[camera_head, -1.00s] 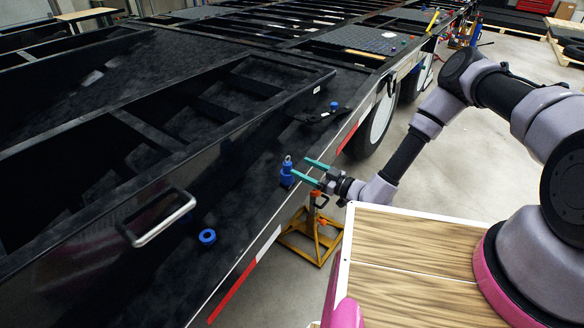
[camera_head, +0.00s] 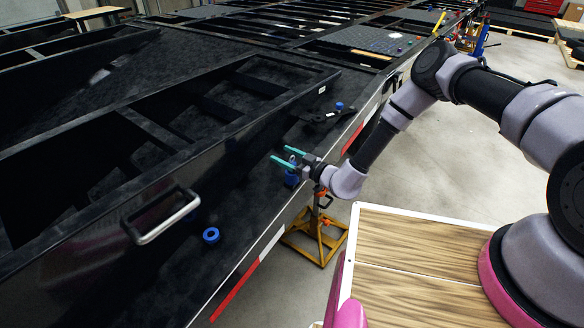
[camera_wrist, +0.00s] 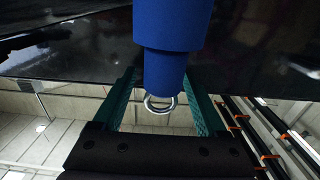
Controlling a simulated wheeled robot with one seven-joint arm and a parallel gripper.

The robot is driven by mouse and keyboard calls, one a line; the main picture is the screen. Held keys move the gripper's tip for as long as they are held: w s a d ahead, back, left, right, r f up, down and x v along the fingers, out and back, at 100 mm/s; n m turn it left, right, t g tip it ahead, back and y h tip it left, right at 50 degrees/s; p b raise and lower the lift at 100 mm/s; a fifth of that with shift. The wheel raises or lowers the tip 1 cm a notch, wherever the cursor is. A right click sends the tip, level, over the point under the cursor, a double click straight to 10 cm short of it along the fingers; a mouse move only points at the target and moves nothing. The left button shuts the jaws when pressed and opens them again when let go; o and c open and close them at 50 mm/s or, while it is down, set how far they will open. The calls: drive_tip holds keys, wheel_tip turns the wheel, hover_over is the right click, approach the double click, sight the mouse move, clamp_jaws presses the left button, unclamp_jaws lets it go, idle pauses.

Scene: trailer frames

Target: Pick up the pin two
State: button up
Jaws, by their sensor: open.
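The pin is a blue stepped cylinder with a metal ring at its top. In the head view the pin (camera_head: 291,178) stands on the black trailer frame (camera_head: 240,215) near its outer edge, partly hidden by my gripper. My gripper (camera_head: 282,156) has two teal fingers, open, around the upper end of the pin. In the wrist view the blue pin (camera_wrist: 172,45) reaches down between the open fingers of my gripper (camera_wrist: 166,100), its ring (camera_wrist: 160,103) between them. Gaps show between the pin and both fingers.
A small blue-topped piece (camera_head: 339,106) sits farther along. A metal handle (camera_head: 162,217) stands out from the raised black beam. An orange jack stand (camera_head: 316,235) is below the frame edge.

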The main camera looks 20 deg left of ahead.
clamp_jaws()
